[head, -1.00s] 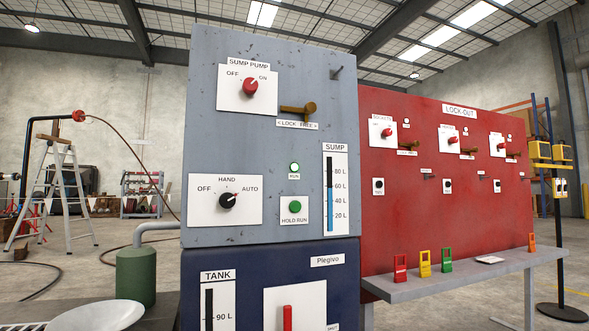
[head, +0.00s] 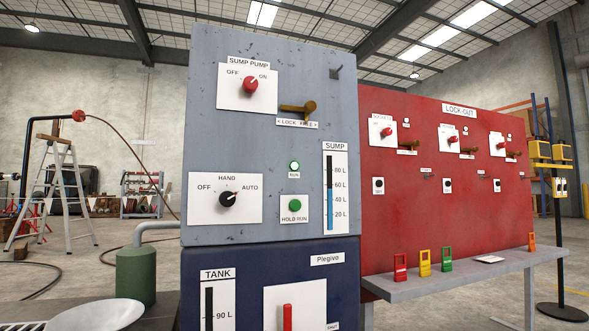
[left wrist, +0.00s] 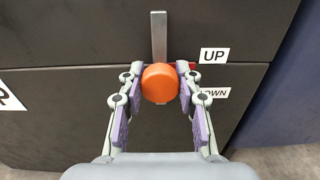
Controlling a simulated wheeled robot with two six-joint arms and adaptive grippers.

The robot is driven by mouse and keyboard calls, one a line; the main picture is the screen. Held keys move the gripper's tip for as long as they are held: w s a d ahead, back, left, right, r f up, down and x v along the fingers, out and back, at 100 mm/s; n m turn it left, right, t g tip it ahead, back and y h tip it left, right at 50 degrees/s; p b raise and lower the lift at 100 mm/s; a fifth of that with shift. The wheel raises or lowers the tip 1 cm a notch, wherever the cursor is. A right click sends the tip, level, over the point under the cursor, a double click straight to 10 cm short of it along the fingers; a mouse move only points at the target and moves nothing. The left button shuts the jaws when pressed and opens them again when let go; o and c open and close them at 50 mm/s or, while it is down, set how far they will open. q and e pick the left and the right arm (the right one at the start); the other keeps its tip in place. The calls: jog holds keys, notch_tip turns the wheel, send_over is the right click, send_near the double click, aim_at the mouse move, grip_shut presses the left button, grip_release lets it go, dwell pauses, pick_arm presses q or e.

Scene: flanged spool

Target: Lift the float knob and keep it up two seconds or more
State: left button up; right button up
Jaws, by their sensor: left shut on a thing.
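In the left wrist view an orange round knob (left wrist: 160,83) sits in front of a grey vertical metal strip (left wrist: 158,35) on a dark panel. My left gripper (left wrist: 160,78) is shut on the knob, one finger at each side. The knob stands between the UP label (left wrist: 214,55) and the DOWN label (left wrist: 215,92), beside a short red mark (left wrist: 190,66). The DOWN label is partly hidden by a finger. Neither gripper nor the orange knob shows in the head view.
The head view shows a grey control panel (head: 230,130) with the SUMP gauge (head: 330,200) and a lit green RUN lamp (head: 294,167). A blue panel (head: 250,270) with a TANK gauge is below. A red lock-out board (head: 440,230) and a grey shelf (head: 460,277) are right.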

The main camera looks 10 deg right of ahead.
pick_arm(q)
notch_tip(320, 180, down, 5)
jog(key=b, duration=0.4)
dwell(0.5)
jog(key=o, duration=1.2)
jog(key=shift+c, duration=0.2)
jog(key=shift+s, duration=0.1)
jog(key=s+d+r+p, duration=0.2)
jog(key=s, duration=0.5)
jog(key=shift+s, duration=0.3)
jog(key=shift+r, duration=0.1)
